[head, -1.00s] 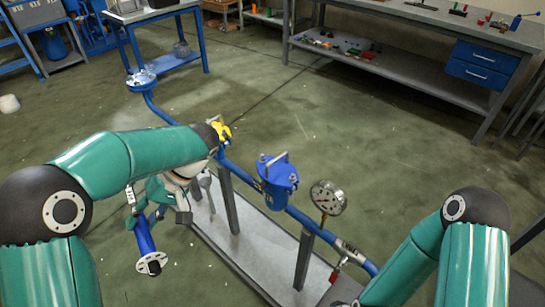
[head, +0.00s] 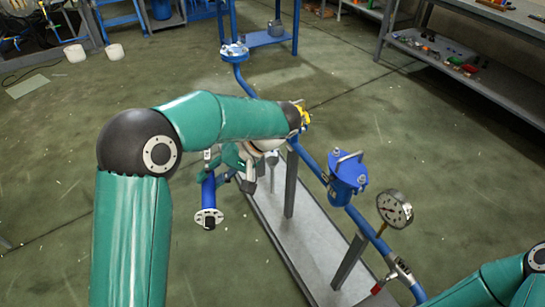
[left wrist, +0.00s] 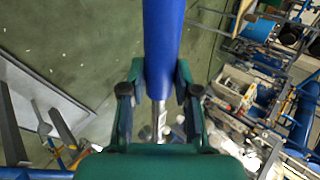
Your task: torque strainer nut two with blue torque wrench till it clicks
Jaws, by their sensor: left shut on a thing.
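The blue torque wrench (head: 208,194) is in my left gripper (head: 230,170), left of the pipe in the head view. Its blue handle hangs down to a round pale end plate. In the left wrist view the blue handle (left wrist: 163,45) runs between the two dark fingers (left wrist: 158,100), which are shut on it. The blue strainer (head: 347,180) is on the blue pipe, right of and apart from the wrench, with a grey bracket over its lid. Its nuts are too small to tell apart. My right gripper is out of view; only part of that arm shows at the lower right.
A pressure gauge (head: 395,209) and a red-handled valve (head: 381,286) are on the pipe close to the strainer. Grey posts hold the pipe above a pale base plate (head: 300,245). A workbench (head: 470,85) stands at the back right. Open floor lies to the left.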

